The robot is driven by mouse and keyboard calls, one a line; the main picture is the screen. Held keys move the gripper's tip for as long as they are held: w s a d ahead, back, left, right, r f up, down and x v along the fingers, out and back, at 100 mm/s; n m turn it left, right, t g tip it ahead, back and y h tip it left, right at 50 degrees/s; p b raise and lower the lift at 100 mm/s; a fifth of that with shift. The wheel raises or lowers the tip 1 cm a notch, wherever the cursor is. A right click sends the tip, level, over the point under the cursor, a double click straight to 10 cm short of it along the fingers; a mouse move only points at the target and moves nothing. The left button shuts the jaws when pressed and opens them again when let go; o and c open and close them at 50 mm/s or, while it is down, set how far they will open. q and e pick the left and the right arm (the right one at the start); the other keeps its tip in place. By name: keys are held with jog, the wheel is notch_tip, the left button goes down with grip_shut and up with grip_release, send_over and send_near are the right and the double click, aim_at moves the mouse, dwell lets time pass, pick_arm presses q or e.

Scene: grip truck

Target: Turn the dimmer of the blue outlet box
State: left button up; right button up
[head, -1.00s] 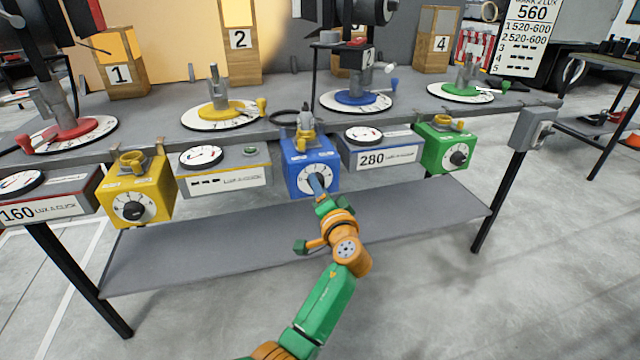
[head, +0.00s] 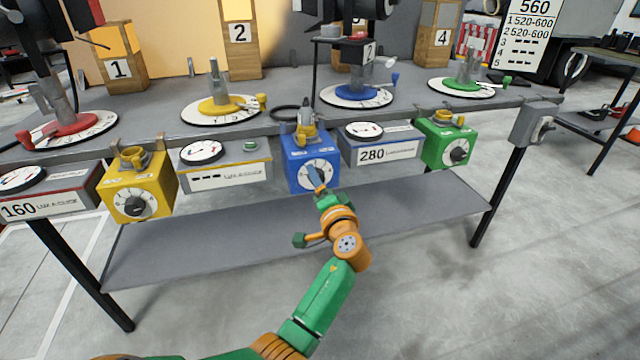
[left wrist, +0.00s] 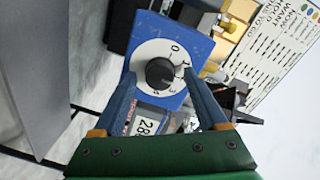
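The blue outlet box (head: 296,172) hangs under the front edge of the table, mid-picture, with a white dial face on its front. The box also fills the upper middle of the left wrist view (left wrist: 196,42), where its round black dimmer knob (left wrist: 160,73) sits on the white dial marked with numbers. My left gripper (head: 315,178) reaches up to the dial and partly hides the knob in the head view. In the left wrist view its two blue fingers (left wrist: 159,75) are apart, one on each side of the knob, with gaps visible. My right gripper is not in view.
A yellow box (head: 155,182) and a green box (head: 437,153) with similar knobs hang along the same edge. White meters flank the blue box, one reading 280 (head: 372,154). A grey lower shelf (head: 230,235) lies below. Lamp stands are on the tabletop.

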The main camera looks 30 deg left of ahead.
pick_arm(q)
jog(key=v, duration=0.7)
dwell(0.3)
